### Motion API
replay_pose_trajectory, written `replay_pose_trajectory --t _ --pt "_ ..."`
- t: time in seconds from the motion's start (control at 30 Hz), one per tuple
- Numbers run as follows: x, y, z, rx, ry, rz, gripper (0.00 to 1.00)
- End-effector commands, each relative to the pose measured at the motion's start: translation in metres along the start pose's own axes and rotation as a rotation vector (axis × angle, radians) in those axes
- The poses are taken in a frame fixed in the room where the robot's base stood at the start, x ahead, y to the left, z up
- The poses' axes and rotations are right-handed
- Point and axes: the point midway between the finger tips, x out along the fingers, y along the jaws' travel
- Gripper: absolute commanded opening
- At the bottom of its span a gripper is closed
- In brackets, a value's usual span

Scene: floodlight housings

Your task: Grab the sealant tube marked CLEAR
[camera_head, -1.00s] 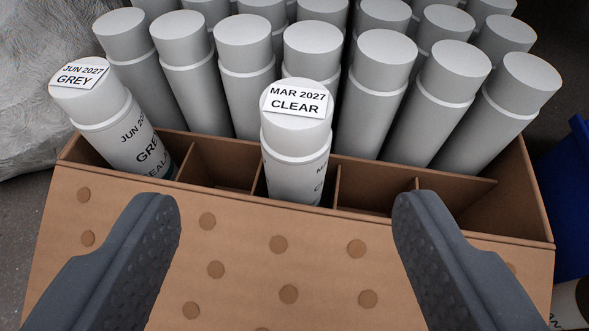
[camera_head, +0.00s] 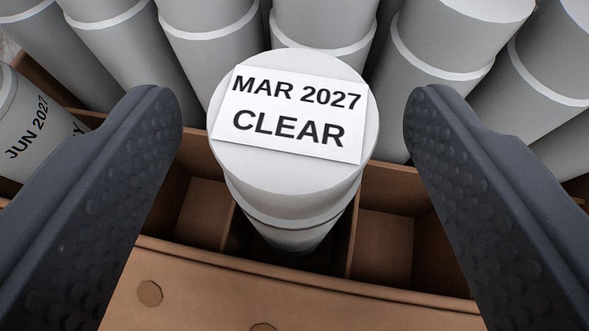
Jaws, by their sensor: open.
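The tube marked CLEAR (camera_head: 290,180) stands upright in a front compartment of the cardboard box, its white top label reading MAR 2027 CLEAR. It sits in the middle of the view. My gripper (camera_head: 293,125) is open, with one dark padded finger left of the tube and the other right of it. A gap shows on each side between finger and tube. The tube's lower end is hidden down in its compartment.
The cardboard box (camera_head: 300,295) has empty compartments left and right of the CLEAR tube. Several plain grey tubes (camera_head: 440,50) stand close behind it. Another tube (camera_head: 30,125), its side reading JUN 2027, stands at the far left, partly behind my left finger.

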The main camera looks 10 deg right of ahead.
Motion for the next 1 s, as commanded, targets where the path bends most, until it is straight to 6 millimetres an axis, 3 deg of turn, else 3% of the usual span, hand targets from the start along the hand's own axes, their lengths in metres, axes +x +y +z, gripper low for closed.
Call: replay_pose_trajectory --t 0.17,0.3,0.4,0.77,1.0 --pt "0.000 0.000 -0.001 0.000 0.000 0.000 0.60" --pt "0.000 0.000 -0.001 0.000 0.001 0.000 0.21" --pt "-0.001 0.000 -0.001 0.000 0.001 0.000 0.00" --pt "-0.002 -0.001 -0.003 -0.001 0.001 -0.001 0.00" --pt "-0.009 -0.001 -0.020 -0.001 0.004 -0.001 0.00"
